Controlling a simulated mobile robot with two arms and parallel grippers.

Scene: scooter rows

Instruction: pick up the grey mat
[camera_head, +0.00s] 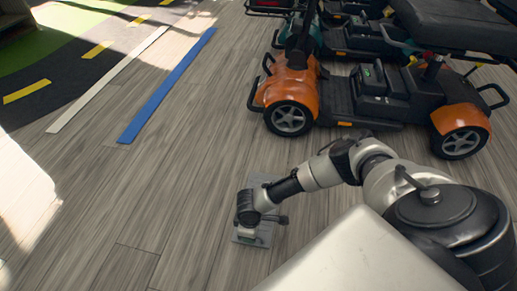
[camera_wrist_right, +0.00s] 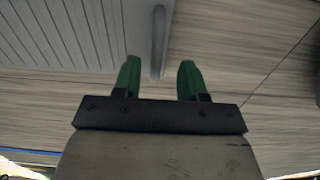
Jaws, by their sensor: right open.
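The grey mat (camera_head: 265,235) lies flat on the wooden floor in the head view, partly hidden under my right arm. In the right wrist view a grey ribbed surface (camera_wrist_right: 60,32), which looks like the mat, fills the upper left. A rounded grey bar (camera_wrist_right: 158,42) stands out at its edge. My right gripper (camera_wrist_right: 158,80) is open, with its two green fingers apart and the bar's lower end between or just beyond their tips. I cannot tell whether they touch it. In the head view my right gripper (camera_head: 247,236) is low over the mat. My left gripper is out of view.
An orange scooter (camera_head: 290,95) stands on the floor beyond my right arm, with more scooters behind it. A blue strip (camera_head: 165,88) and a white strip (camera_head: 105,82) mark the floor at the left. The floor left of the mat is clear.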

